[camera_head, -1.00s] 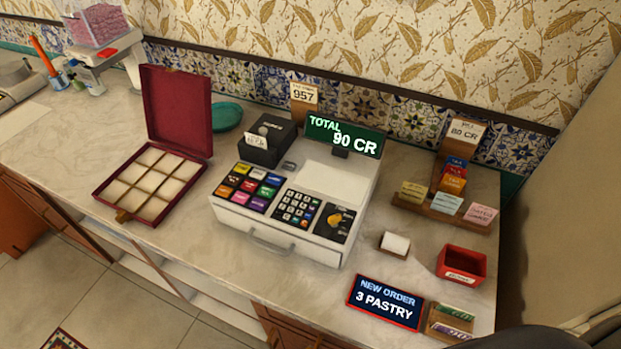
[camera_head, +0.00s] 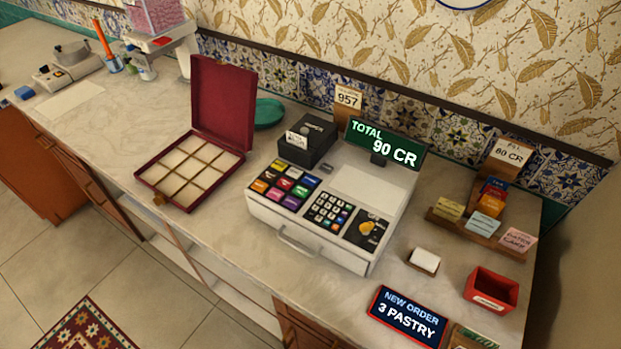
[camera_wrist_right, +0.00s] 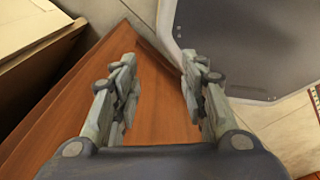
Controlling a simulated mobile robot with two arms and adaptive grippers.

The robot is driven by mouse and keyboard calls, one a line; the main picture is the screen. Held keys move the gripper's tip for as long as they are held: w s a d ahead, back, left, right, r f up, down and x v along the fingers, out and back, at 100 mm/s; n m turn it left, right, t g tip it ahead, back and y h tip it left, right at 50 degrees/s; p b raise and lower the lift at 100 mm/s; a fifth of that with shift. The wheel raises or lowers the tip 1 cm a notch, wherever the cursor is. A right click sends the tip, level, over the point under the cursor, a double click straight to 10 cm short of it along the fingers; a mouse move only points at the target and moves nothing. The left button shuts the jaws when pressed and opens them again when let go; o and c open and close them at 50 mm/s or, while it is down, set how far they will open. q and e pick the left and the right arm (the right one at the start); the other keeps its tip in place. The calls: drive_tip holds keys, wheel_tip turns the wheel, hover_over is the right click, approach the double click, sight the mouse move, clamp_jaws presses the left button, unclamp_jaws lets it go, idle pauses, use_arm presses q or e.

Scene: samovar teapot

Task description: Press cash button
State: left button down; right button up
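The white cash register (camera_head: 312,252) stands on the counter in the head view. It has a block of coloured keys (camera_head: 286,184), a number keypad (camera_head: 328,211) and a dark panel with a yellow-orange mark (camera_head: 368,228). Which of these is the cash button is too small to read. My right gripper (camera_wrist_right: 160,95) is open and empty in the right wrist view, above a brown wooden surface and away from the register. My left gripper is in neither view.
An open red box (camera_head: 186,168) with empty compartments stands left of the register. A NEW ORDER 3 PASTRY sign (camera_head: 408,316), a small red tray (camera_head: 491,288) and a card rack (camera_head: 470,228) are to the right. The counter's front strip is mostly clear.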

clamp_jaws()
idle(1.2)
